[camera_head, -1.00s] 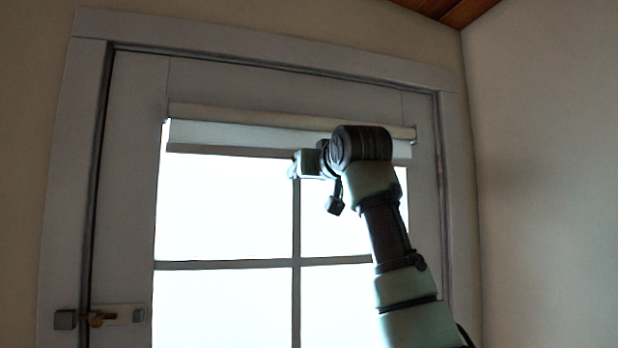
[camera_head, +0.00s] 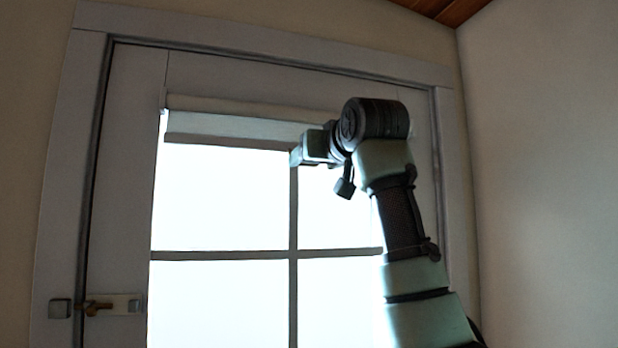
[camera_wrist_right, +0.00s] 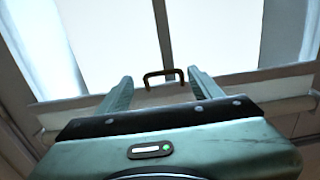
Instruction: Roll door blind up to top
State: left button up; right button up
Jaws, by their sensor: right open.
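The pale door blind (camera_head: 230,126) is a short strip below its roller across the top of the door window, its lower edge just above the bare glass. In the right wrist view the blind (camera_wrist_right: 85,108) runs across behind my gripper. A small dark U-shaped handle (camera_wrist_right: 164,72) shows near its edge, between my right fingertips in that picture; I cannot tell whether they touch it. My right gripper (camera_head: 296,158) is open, near the blind's lower edge in the head view, and its spread fingers show in the wrist view (camera_wrist_right: 160,77). My left gripper is out of view.
The closed door has a grey frame (camera_head: 68,190) and a window split by dark bars (camera_head: 220,255). A brass latch (camera_head: 98,306) sits at its lower left. A plain wall (camera_head: 545,170) stands close on the right. The wooden ceiling (camera_head: 450,8) shows above.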

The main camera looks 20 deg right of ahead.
pick_arm(q)
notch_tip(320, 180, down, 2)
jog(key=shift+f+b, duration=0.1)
jog(key=shift+b, duration=0.45)
pick_arm(e)
jog(key=s, duration=0.3)
jog(key=shift+s, duration=0.2)
jog(key=shift+w, duration=0.1)
jog(key=shift+f, duration=0.1)
